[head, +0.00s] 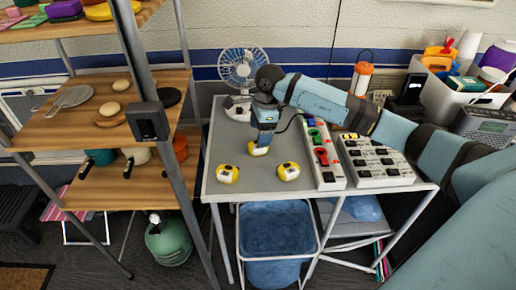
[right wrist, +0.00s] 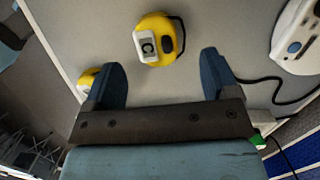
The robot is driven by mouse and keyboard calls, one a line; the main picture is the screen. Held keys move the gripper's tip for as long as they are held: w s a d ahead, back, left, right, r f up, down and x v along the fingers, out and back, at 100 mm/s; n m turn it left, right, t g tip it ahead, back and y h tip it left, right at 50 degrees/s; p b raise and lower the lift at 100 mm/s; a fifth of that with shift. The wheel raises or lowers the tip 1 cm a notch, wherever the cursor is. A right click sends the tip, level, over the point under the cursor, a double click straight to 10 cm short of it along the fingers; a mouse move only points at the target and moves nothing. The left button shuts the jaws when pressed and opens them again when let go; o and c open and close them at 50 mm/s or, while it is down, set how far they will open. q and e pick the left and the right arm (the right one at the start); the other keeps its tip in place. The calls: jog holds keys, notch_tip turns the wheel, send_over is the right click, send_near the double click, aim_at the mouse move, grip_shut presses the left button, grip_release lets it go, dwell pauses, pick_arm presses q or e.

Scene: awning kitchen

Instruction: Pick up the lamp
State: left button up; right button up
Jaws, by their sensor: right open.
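Several small rounded yellow devices with white-and-dark faces lie on the grey table (head: 215,187); I cannot tell for sure whether they are lamps. One (head: 228,173) is at the left, one (head: 289,171) at the right, and one (head: 258,150) farther back. My right gripper (head: 264,142) points down over the back one, partly hiding it. In the right wrist view its blue fingers (right wrist: 160,65) are apart and empty, with a yellow device (right wrist: 157,40) just beyond the tips. Another (right wrist: 88,82) is partly behind one finger. An orange-and-white lantern-like thing (head: 361,80) stands at the back. My left gripper is out of view.
A white fan (head: 242,70) stands at the back left of the table. Two power strips (head: 325,160) (head: 378,163) lie at the right, with a black cable nearby. A wooden shelf (head: 100,118) rises at the left.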

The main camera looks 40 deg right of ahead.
jog(key=f, duration=0.3)
jog(key=a+f, duration=0.1)
jog(key=f, duration=0.1)
jog(key=c, duration=1)
